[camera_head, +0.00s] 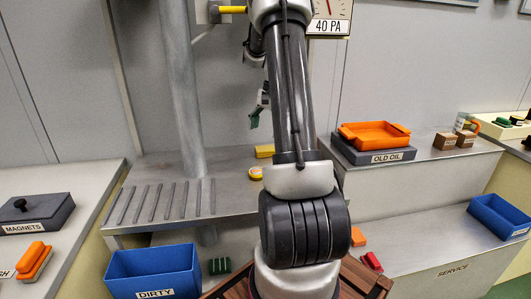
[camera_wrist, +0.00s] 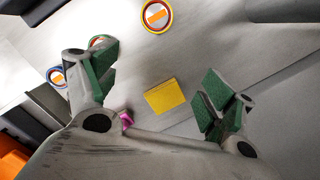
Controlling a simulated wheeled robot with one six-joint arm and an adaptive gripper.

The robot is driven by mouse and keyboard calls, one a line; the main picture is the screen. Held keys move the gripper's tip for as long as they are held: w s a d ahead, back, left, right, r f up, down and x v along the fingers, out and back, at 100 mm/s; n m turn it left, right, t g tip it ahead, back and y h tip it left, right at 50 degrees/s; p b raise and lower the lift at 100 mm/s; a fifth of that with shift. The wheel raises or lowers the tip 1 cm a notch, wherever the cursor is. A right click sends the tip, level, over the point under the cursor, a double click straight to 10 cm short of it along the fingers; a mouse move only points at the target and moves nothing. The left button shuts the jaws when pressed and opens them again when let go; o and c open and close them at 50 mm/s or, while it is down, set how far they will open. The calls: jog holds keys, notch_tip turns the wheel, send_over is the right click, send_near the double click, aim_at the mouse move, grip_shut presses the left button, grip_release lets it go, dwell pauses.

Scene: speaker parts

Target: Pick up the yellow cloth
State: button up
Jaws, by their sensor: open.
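The yellow cloth (camera_wrist: 165,96) is a small folded square lying flat on the grey bench top. It also shows in the head view (camera_head: 265,151), partly hidden behind my arm. My gripper (camera_wrist: 158,84) is open, with green pads on its fingers. In the wrist view the cloth appears between the fingers, with clear space on both sides. In the head view my gripper (camera_head: 255,118) is above the bench, to the upper left of the cloth and apart from it. Nothing is held.
A yellow-rimmed round item (camera_head: 256,173) is near the cloth; more round items (camera_wrist: 57,76) lie by the left finger. A small magenta item (camera_wrist: 126,119) is close by. A metal column (camera_head: 182,90) rises from the bench. An orange tray (camera_head: 375,134) stands right.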

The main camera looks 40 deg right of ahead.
jog(key=w+d+f+m, duration=0.2)
jog(key=d+m, duration=0.1)
jog(key=w+d+f+m, duration=0.2)
jog(key=d+m, duration=0.1)
jog(key=w+d+f+m+t, duration=0.1)
jog(key=w+d+f+m, duration=0.1)
jog(key=d, duration=0.1)
jog(key=shift+w+d+f+m+y, duration=0.1)
jog(key=shift+w+d+m+y, duration=0.05)
jog(key=shift+w+m+y, duration=0.2)
jog(key=x, duration=0.2)
jog(key=shift+w+f+m, duration=0.1)
jog(key=shift+f+m, duration=0.15)
jog(key=shift+f, duration=0.05)
jog(key=shift+x, duration=2.5)
jog(key=shift+w+f, duration=0.1)
jog(key=shift+f, duration=0.15)
jog(key=c, duration=1.1)
